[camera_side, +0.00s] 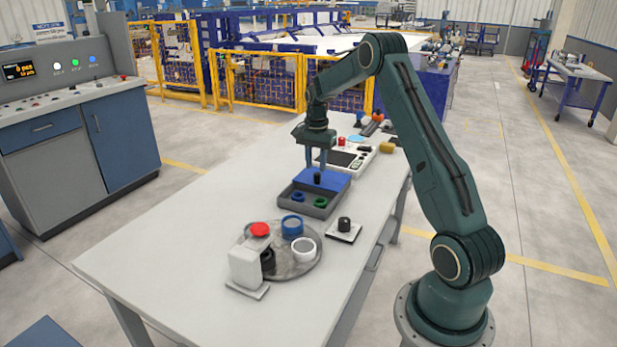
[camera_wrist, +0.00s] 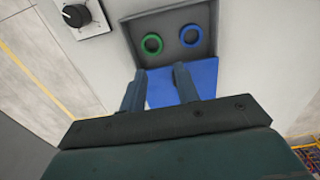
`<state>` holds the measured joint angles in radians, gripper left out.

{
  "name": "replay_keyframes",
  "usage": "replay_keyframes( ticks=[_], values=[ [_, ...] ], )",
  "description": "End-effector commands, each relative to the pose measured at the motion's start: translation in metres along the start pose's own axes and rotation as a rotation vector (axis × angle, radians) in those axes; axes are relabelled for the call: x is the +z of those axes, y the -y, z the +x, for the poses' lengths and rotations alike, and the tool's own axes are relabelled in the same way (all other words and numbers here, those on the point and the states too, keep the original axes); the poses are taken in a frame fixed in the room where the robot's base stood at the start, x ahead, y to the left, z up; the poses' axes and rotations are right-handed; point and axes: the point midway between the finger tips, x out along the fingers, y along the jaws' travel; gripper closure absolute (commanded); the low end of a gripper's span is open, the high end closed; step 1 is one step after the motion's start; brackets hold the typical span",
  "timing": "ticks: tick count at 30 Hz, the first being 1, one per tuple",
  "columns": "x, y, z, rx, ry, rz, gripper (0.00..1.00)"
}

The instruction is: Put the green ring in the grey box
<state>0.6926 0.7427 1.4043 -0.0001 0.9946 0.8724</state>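The green ring (camera_side: 320,202) lies inside the open grey box (camera_side: 299,208), beside a blue ring (camera_side: 297,197). In the wrist view the green ring (camera_wrist: 152,43) is on the left of the box floor (camera_wrist: 171,20) and the blue ring (camera_wrist: 190,35) on the right. My gripper (camera_side: 316,171) points down above the blue panel (camera_side: 338,181) that adjoins the box. In the wrist view my gripper (camera_wrist: 160,70) has its fingers apart, with no ring between them. A small dark piece shows by the fingertips in the side view; I cannot tell what it is.
A round grey tray (camera_side: 312,268) holds a blue ring (camera_side: 292,224), a white ring (camera_side: 303,250) and a partly hidden black ring (camera_side: 267,261). A white stand with a red top (camera_side: 260,229) overhangs it. A black knob (camera_side: 344,224) stands nearby. A white device (camera_side: 346,160) is behind.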

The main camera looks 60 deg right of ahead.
Motion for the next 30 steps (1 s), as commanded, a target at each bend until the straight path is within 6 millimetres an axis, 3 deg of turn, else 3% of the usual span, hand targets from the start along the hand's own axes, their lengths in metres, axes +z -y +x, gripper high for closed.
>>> replay_keyframes(
  ticks=[20,26,30],
  values=[
    [0.003,0.001,-0.005,-0.003,-0.003,-0.011,0.69],
    [0.024,0.003,-0.029,-0.022,-0.019,-0.082,0.69],
    [0.052,0.004,-0.058,-0.045,-0.038,-0.178,0.69]
  ],
)
